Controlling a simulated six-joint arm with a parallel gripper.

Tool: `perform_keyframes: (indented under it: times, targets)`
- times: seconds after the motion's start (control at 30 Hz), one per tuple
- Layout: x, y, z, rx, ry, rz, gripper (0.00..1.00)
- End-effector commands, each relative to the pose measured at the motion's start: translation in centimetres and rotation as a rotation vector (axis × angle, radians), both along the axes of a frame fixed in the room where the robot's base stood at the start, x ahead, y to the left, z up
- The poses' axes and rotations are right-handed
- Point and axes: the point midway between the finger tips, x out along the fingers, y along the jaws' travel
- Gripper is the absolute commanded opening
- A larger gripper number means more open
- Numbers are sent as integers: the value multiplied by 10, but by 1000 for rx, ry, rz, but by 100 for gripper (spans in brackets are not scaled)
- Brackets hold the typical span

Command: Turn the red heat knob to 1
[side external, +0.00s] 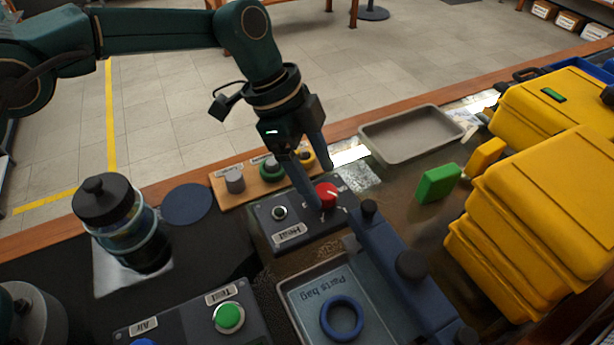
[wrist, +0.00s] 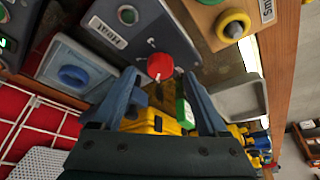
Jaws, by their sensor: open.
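The red heat knob (side external: 328,194) sits on the dark grey panel labelled Heat (side external: 290,234), right of a small green button (side external: 280,212). A white pointer mark shows on the knob, but I cannot read the scale figures. My gripper (side external: 319,190) is over the knob, pointing down, with one finger on either side of it. In the wrist view the red knob (wrist: 160,66) shows between the two fingers of my gripper (wrist: 162,82), which are wide apart. A gap shows on both sides of the knob there.
A wooden board (side external: 222,193) with several buttons stands behind the panel. A grey tray (side external: 412,135) and a green block (side external: 438,183) lie to the right, near yellow cases (side external: 540,215). A parts tray (side external: 290,300) with a blue ring (side external: 342,318) is in front.

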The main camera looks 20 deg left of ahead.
Motion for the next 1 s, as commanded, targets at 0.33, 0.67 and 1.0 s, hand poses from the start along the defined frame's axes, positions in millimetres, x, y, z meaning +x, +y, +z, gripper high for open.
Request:
perform_keyframes:
  times: [0.33,0.67,1.0]
  targets:
    - [0,12,27,1,0,0,76]
    - [7,16,38,-11,-23,17,76]
    - [13,79,147,-46,-190,184,76]
